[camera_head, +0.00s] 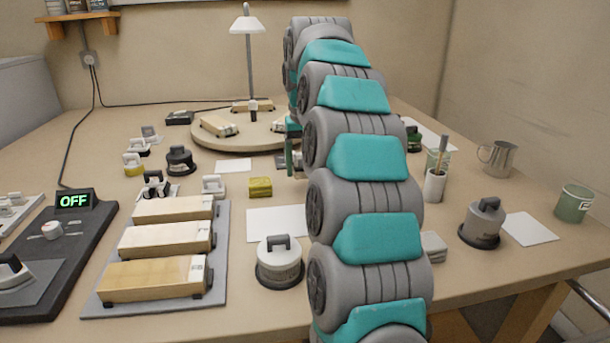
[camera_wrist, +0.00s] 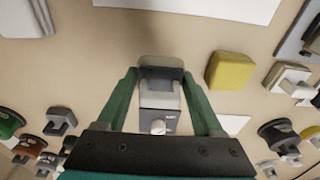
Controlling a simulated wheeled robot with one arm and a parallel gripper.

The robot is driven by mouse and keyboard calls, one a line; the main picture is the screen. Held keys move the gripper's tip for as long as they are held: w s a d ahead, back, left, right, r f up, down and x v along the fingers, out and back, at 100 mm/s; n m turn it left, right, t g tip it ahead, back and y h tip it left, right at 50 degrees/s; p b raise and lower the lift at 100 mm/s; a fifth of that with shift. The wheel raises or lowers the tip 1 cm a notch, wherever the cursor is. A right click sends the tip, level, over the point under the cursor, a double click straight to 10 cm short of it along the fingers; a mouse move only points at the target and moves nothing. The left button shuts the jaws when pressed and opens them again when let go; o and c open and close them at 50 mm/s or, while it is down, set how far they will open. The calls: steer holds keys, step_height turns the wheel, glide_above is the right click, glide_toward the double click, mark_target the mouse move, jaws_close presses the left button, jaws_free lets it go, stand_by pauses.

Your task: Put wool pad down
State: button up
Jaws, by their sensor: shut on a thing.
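In the head view my gripper (camera_head: 292,160) is mostly hidden behind my arm, near the front of the round board. Only a dark edge of the held thing shows there. The wrist view shows bench top around it; I cannot tell whether it touches the bench.
A yellow block (camera_head: 260,187) lies close by, also in the wrist view (camera_wrist: 230,70). White sheets (camera_head: 234,165) lie flat around it. A grey tray (camera_head: 219,270) with wooden blocks and a lidded pot (camera_head: 279,264) stand nearer.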

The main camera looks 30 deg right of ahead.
mark_target(305, 177)
steer(key=shift+w+d+f, duration=0.15)
steer(key=shift+w+d, duration=0.05)
steer(key=shift+d, duration=0.15)
steer(key=shift+f, duration=1.7)
